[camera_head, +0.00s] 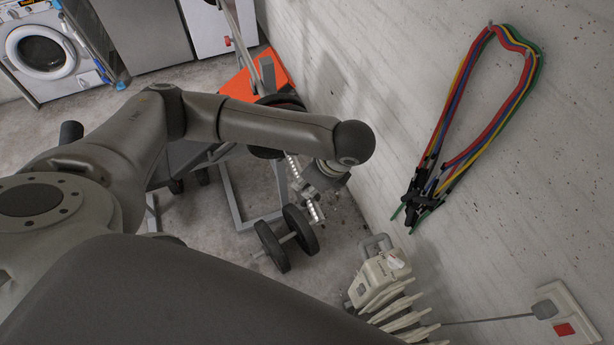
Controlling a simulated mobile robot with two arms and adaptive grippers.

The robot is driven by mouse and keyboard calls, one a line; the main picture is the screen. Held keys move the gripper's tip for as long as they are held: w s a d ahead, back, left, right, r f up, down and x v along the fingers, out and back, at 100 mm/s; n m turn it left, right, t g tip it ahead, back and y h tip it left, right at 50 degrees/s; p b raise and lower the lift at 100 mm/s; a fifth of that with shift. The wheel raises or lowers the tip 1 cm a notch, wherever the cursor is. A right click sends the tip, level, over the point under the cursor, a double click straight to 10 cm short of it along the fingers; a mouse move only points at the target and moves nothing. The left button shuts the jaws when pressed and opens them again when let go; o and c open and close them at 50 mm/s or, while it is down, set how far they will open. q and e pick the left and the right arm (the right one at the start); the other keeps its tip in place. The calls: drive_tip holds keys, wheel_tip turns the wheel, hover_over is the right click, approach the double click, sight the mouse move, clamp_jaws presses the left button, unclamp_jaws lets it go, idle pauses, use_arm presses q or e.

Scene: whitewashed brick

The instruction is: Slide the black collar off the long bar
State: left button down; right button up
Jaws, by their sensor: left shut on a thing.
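My left gripper (305,188) is below the round wrist joint of my left arm, close to the stand with the black weight plates. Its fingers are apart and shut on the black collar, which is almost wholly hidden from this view. I cannot tell whether the collar is still around the bar. Black weight plates (265,152) show just left of the gripper, partly covered by my forearm. My right gripper is not in view.
A dumbbell (273,246) lies on the concrete floor below the gripper. A grey metal frame (232,200) stands to the left. The white brick wall (400,60) is close on the right, with coloured bands (465,110) hanging on it. A pale heater (378,282) stands by the wall.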

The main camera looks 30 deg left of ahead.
use_arm(q)
drive_tip(key=shift+s+d, duration=1.3)
drive_tip(key=shift+d, duration=0.25)
drive_tip(key=shift+s+d, duration=1.6)
drive_tip(key=shift+d, duration=0.3)
drive_tip(key=shift+d, duration=0.1)
drive_tip(key=shift+s+d, duration=1.45)
drive_tip(key=shift+d, duration=0.2)
drive_tip(key=shift+r, duration=0.1)
drive_tip(key=shift+r, duration=2.45)
